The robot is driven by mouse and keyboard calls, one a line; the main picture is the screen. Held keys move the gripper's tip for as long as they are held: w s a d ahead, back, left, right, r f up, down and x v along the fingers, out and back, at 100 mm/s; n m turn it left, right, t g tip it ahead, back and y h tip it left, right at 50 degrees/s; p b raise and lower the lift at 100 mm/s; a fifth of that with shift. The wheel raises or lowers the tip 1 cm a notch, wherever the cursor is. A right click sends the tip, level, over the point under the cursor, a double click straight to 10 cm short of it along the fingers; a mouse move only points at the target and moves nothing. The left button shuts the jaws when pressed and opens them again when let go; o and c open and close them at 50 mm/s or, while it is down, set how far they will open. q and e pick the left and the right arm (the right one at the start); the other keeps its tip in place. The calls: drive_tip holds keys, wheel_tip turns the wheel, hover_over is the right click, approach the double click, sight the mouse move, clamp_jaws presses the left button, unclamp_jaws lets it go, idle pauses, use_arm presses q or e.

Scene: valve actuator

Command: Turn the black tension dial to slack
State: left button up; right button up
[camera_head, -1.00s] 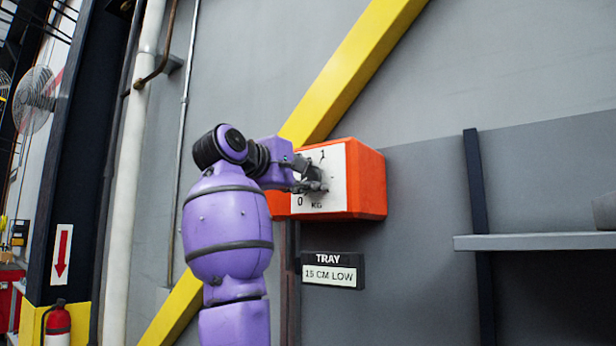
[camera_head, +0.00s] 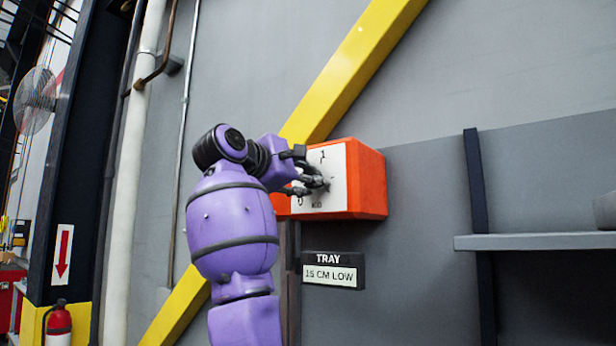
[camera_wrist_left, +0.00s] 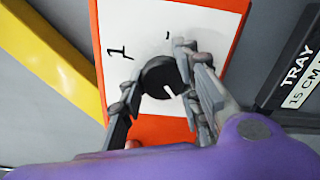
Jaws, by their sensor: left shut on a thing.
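The black dial (camera_wrist_left: 163,76) sits on the white face (camera_wrist_left: 205,22) of an orange box (camera_head: 367,180) on the wall. A white pointer mark shows on the dial in the left wrist view. The face carries a "1" near its top and "KG" below. My left gripper (camera_head: 316,183) is at the face, and in the left wrist view its two fingers (camera_wrist_left: 160,90) stand on either side of the dial, shut on it. In the head view the fingers hide most of the dial. My right gripper is not in view.
A sign reading "TRAY 15 CM LOW" (camera_head: 333,270) hangs below the box. A yellow diagonal beam (camera_head: 350,75) runs behind it. A grey shelf (camera_head: 535,241) juts out at the right. A fire extinguisher (camera_head: 59,320) stands at lower left.

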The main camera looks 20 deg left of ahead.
use_arm(q)
drive_tip(key=shift+s+a+r, duration=0.1)
drive_tip(key=shift+s+r, duration=0.15)
drive_tip(key=shift+r, duration=0.2)
drive_tip(key=o, duration=1)
drive_tip(key=shift+w, duration=0.1)
drive_tip(key=shift+c, duration=0.2)
drive_tip(key=shift+o, duration=0.6)
drive_tip(key=shift+f, duration=0.2)
drive_tip(key=v, duration=1.2)
